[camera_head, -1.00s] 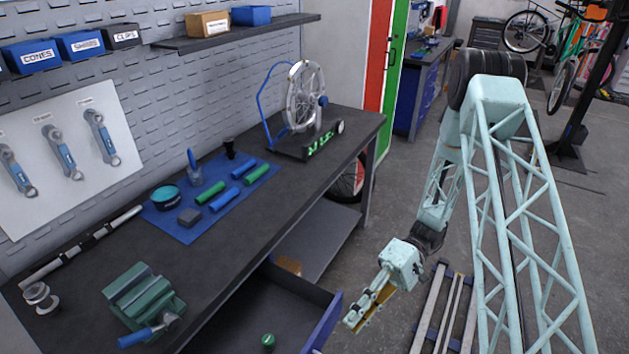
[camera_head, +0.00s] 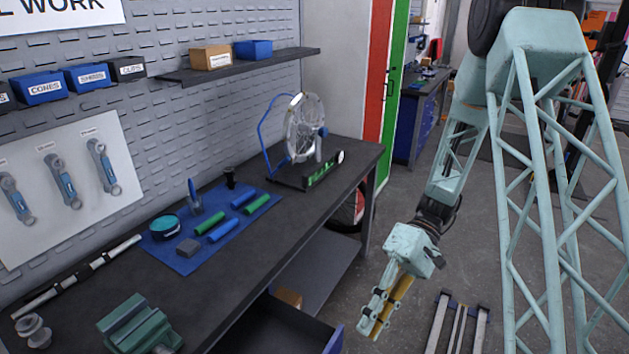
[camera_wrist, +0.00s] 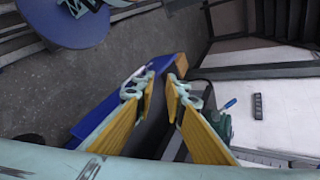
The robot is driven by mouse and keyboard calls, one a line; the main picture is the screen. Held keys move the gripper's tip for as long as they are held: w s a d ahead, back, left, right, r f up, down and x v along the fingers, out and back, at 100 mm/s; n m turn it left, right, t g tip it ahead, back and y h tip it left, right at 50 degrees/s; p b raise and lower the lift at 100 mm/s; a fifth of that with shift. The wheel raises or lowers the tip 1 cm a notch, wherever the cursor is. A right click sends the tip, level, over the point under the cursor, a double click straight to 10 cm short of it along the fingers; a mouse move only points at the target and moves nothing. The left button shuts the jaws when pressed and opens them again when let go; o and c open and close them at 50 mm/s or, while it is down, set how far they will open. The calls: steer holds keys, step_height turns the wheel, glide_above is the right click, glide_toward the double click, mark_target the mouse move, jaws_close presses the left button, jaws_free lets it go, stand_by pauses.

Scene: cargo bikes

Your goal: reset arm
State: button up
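My pale mint arm reaches down at the right of the head view. My gripper (camera_head: 374,326) hangs in front of the workbench, beside the open drawer, with its fingers pointing down and slightly left. In the wrist view my gripper (camera_wrist: 162,88) shows two yellow-padded fingers with a gap between their tips. Nothing is held between them. The fingers are apart from the bench and the drawer in the head view.
The dark workbench (camera_head: 255,235) carries a green vise (camera_head: 140,325), a blue mat (camera_head: 185,262) with tools and grips, and a wheel stand (camera_head: 290,180). An open drawer (camera_head: 270,330) juts out below. A metal rack (camera_head: 460,320) lies on the floor right of my gripper.

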steer(key=s+d+r+m+t+h, duration=0.1)
steer(key=s+r+t+h, duration=0.1)
steer(key=r, duration=0.5)
steer(key=s+d+r+t+h, duration=0.1)
steer(key=s+r, duration=0.2)
steer(key=r, duration=0.4)
steer(key=s+d+r+m+t+h, duration=0.1)
steer(key=s+d+r+t+h, duration=0.1)
steer(key=r, duration=0.5)
steer(key=s+d+r+m+t+h, duration=0.2)
steer(key=s+r+t, duration=0.5)
steer(key=s+r, duration=0.5)
steer(key=shift+s+d+m+t, duration=0.3)
steer(key=shift+s+d+m, duration=0.15)
steer(key=shift+d+m, duration=0.4)
steer(key=shift+d, duration=0.15)
stand_by(0.6)
